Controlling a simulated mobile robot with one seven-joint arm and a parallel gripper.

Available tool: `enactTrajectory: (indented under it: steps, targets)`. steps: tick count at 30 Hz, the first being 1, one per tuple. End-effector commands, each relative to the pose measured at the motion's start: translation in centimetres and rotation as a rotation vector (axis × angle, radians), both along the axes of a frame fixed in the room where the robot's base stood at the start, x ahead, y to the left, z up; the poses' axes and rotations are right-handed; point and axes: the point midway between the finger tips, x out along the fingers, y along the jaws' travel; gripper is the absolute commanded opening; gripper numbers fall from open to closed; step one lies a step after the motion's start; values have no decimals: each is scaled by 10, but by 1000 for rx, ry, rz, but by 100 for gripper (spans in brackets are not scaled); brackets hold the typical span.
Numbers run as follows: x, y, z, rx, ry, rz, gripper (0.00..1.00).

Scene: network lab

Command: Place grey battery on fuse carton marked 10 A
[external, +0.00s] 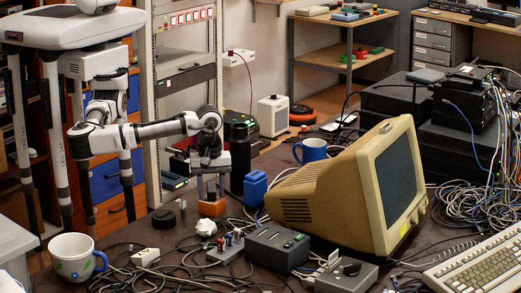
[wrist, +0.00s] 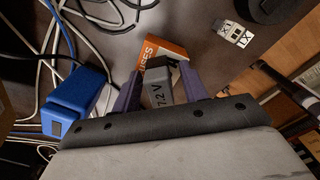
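The grey battery (wrist: 160,88), marked 7.2 V, is between the two fingers of my gripper (wrist: 160,76) in the wrist view. The fingers appear shut on its sides. The orange and white fuse carton (wrist: 165,50) shows past the battery's far end, with part of its FUSES lettering visible; its 10 A mark is not readable. In the external view my gripper (external: 211,190) points down directly above the orange carton (external: 212,209) on the dark table. The battery's lower end is close to the carton's top; I cannot tell if they touch.
A blue block-shaped object (external: 255,188) stands just right of the carton. A dark round object (external: 164,220) lies to its left. Cables (external: 150,262), a white mug (external: 75,258), a grey box (external: 278,246) and a beige monitor (external: 318,205) crowd the table.

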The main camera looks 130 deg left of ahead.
Motion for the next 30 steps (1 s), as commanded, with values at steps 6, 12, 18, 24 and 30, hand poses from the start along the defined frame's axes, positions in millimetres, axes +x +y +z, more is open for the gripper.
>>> enactTrajectory:
  steps: [6, 12, 18, 24, 30]
  targets:
    - [0, 0, 1, 0, 0, 0, 43]
    - [1, 0, 21, 1, -2, 0, 43]
    - [1, 1, 65, 1, -2, 0, 43]
    - [0, 0, 103, 1, -1, 0, 43]
    - [0, 0, 121, 0, 0, 0, 43]
